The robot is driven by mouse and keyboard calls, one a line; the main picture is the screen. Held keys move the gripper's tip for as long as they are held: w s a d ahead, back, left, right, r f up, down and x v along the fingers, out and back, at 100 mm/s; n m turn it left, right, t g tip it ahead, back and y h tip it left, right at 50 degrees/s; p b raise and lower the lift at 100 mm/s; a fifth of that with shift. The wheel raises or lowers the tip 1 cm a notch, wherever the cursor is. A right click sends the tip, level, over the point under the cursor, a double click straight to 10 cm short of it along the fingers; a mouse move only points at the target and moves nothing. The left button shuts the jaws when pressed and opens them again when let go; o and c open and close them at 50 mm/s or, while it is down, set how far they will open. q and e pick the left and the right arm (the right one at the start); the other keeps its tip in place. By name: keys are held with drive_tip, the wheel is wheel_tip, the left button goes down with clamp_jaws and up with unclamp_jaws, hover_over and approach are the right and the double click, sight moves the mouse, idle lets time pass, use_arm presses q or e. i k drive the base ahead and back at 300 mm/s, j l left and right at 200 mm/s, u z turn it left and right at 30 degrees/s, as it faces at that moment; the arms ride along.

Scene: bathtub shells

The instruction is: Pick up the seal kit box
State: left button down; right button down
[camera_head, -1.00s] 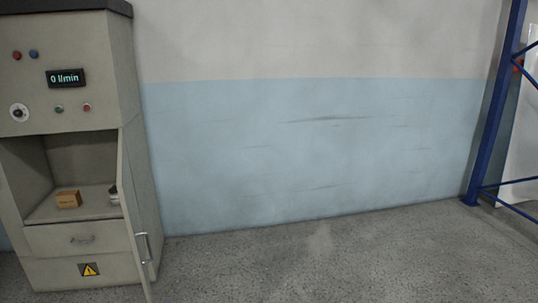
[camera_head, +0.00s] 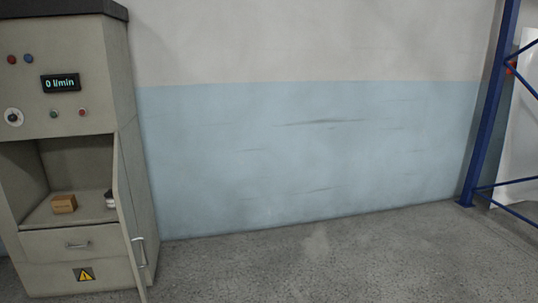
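A small brown cardboard box (camera_head: 64,204), which looks like the seal kit box, sits on the shelf (camera_head: 85,213) inside the open compartment of the grey cabinet (camera_head: 70,100) at the left. The print on the box is too small to read. Neither of my grippers shows in the head view.
The cabinet door (camera_head: 130,215) stands open at the compartment's right side, partly hiding a small dark and white object (camera_head: 109,199). A drawer (camera_head: 75,243) is below the shelf. A blue rack frame (camera_head: 487,110) stands at the right. The floor (camera_head: 320,265) between is clear.

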sight(67, 203)
drive_tip(key=i+l+u, duration=0.15)
drive_tip(key=l+u, duration=1.3)
drive_tip(key=l, duration=0.2)
drive_tip(key=k+j, duration=0.05)
